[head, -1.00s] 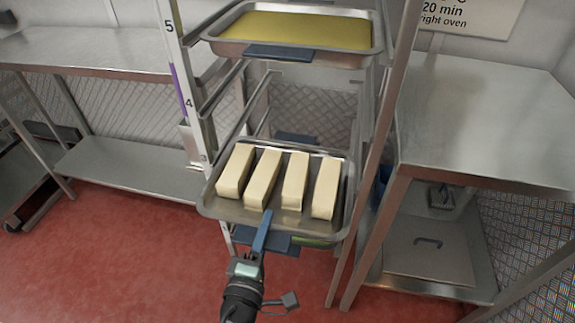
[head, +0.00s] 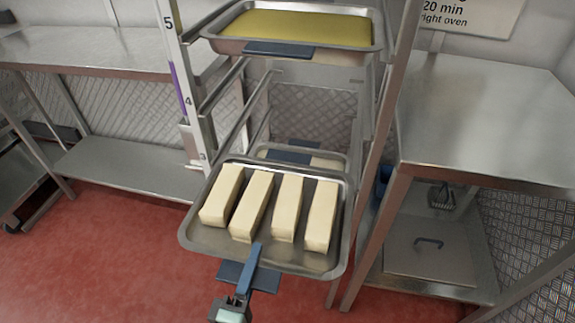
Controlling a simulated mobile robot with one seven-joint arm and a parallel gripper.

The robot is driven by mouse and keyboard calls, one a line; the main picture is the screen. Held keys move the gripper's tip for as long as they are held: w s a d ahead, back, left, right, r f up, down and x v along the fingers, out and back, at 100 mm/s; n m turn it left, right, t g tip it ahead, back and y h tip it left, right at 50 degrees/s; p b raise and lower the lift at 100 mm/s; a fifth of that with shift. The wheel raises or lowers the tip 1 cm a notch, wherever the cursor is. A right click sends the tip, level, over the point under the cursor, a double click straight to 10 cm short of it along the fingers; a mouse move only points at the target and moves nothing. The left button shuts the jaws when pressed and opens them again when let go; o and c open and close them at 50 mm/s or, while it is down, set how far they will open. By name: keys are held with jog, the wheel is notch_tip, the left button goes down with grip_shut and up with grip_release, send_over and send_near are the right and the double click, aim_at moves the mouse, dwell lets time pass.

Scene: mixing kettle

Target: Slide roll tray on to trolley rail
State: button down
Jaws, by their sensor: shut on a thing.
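The roll tray (head: 205,236) is a shallow metal tray holding several long pale rolls (head: 255,206). It has a blue tab (head: 265,279) at its front edge. My gripper (head: 249,271) is shut on this blue tab, below the tray's front rim. The tray is in front of the trolley (head: 186,88), in the gap between its uprights below the mark 4. I cannot tell whether its far edge touches a rail. Side rails (head: 222,88) show on the trolley's left. The tray hides the lower rails.
A tray of yellow filling (head: 300,28) sits higher in the trolley. Another tray (head: 330,158) with a blue tab shows behind the roll tray. Steel tables stand left (head: 90,48) and right (head: 475,110), the right one close to the trolley upright.

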jog(key=b+v, duration=0.2)
jog(key=v, duration=1)
jog(key=shift+r, duration=0.35)
jog(key=shift+s, duration=0.15)
dwell(0.5)
